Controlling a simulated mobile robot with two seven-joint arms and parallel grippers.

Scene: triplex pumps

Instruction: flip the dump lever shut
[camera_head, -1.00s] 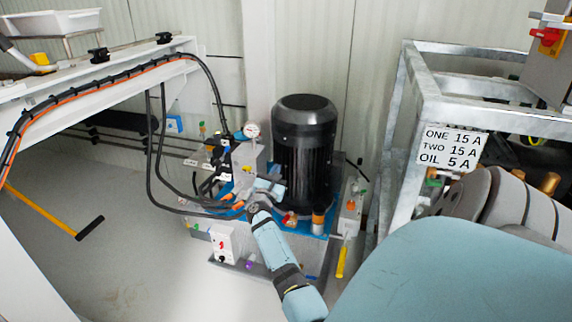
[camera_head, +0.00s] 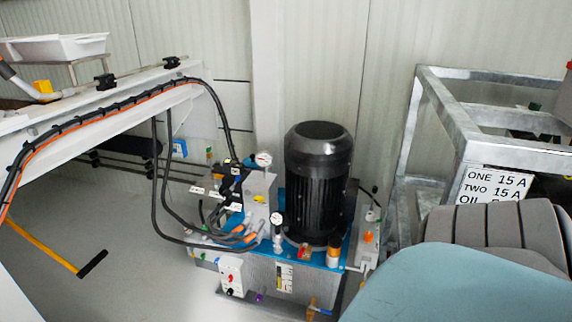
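I cannot tell for certain which part is the dump lever. The pump unit stands at the centre, with a black motor (camera_head: 318,185) on a blue-topped tank (camera_head: 262,272). Beside the motor is a grey block (camera_head: 259,187) with hoses and a pressure gauge (camera_head: 263,159). A second small gauge (camera_head: 276,218) stands in front of it. A small brass valve with a blue handle (camera_head: 322,311) sits low on the tank's front; its position is too small to read. Neither gripper is in view.
A white beam (camera_head: 120,112) carrying black and orange cables runs at the left. A yellow bar with a black end (camera_head: 92,264) is at lower left. A galvanised frame (camera_head: 440,100) with a label plate (camera_head: 492,186) stands right. My light-blue body part fills the lower right.

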